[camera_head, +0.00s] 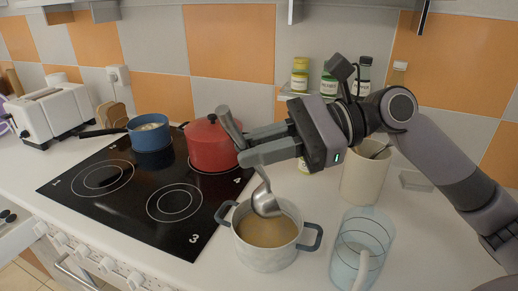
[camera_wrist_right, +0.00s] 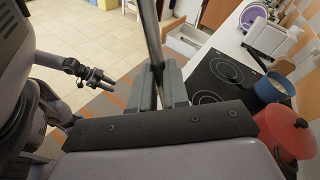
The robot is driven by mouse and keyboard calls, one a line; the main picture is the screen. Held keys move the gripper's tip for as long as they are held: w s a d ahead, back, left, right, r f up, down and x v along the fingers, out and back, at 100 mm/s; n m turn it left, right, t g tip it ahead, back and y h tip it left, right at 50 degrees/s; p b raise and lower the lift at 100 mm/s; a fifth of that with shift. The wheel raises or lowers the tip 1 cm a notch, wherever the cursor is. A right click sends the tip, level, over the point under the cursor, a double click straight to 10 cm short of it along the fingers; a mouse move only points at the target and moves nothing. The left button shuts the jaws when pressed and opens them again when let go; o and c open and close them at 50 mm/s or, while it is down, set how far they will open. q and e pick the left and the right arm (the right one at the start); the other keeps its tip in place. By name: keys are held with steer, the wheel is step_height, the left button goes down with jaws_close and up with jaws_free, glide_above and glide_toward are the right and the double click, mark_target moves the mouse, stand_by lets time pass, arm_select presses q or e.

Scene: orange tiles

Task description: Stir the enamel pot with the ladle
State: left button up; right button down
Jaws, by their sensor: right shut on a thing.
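The enamel pot (camera_head: 262,262) is speckled white with blue-grey handles and holds brown liquid. It stands on the counter just right of the hob. My right gripper (camera_head: 243,147) is shut on the handle of the grey metal ladle (camera_head: 265,203), above the pot. The ladle is tilted, its bowl low at the far side of the pot's opening; I cannot tell how deep it dips. The ladle handle also shows between the fingers in the right wrist view (camera_wrist_right: 155,45). My left gripper (camera_wrist_right: 101,76) shows small in that view, away from the counter; its opening is unclear.
A red lidded pot (camera_head: 210,145) and a blue saucepan (camera_head: 150,134) stand on the black hob (camera_head: 130,205). A glass jug (camera_head: 362,250) is close to the pot's right, with a cream utensil crock (camera_head: 364,178) behind. A toaster (camera_head: 48,112) is far left.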

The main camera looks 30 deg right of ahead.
stand_by(0.5)
step_height(320, 180, up, 5)
stand_by(0.5)
steer(key=shift+d, duration=0.1)
stand_by(0.8)
